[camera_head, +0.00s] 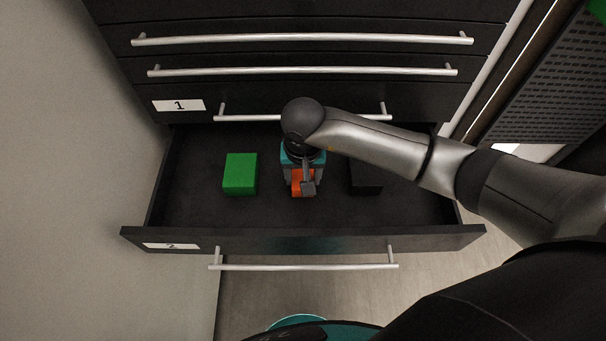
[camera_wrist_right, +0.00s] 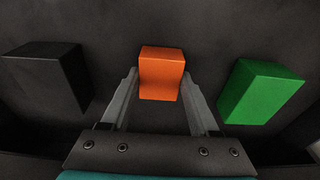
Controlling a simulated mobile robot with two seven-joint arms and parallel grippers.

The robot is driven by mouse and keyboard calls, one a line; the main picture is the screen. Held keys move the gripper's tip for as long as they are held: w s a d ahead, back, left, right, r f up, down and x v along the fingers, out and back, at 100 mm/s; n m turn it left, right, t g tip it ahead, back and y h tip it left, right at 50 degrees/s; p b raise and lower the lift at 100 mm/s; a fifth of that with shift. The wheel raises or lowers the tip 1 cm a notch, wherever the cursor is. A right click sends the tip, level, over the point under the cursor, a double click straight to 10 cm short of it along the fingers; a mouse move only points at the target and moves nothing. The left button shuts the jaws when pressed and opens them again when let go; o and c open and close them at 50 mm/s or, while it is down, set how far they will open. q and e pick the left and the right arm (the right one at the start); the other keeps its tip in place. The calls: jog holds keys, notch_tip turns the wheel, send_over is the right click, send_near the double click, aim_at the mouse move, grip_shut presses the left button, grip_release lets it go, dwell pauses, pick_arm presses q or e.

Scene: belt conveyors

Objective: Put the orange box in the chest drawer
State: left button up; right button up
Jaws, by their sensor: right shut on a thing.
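The orange box (camera_head: 297,187) is between the fingers of my right gripper (camera_head: 302,182), over the inside of the open chest drawer (camera_head: 300,241), which carries the label 2. The right wrist view also shows the orange box (camera_wrist_right: 161,72) between the two fingertips of the right gripper (camera_wrist_right: 160,95), which is shut on it. I cannot tell whether the box touches the drawer floor. My left gripper is not in view.
A green box (camera_head: 240,174) lies in the drawer left of the gripper, and a black box (camera_head: 365,178) lies to the right, partly behind my arm. The closed drawer labelled 1 (camera_head: 180,105) is above. A perforated dark panel (camera_head: 545,85) stands at the right.

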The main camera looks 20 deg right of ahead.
jog(key=shift+f, duration=0.15)
jog(key=o, duration=1.4)
jog(key=shift+r, duration=0.35)
notch_tip(320, 180, up, 12)
jog(key=s, duration=0.1)
jog(key=shift+s+a+f+p, duration=0.2)
jog(key=shift+s+p, duration=0.05)
jog(key=shift+p, duration=0.05)
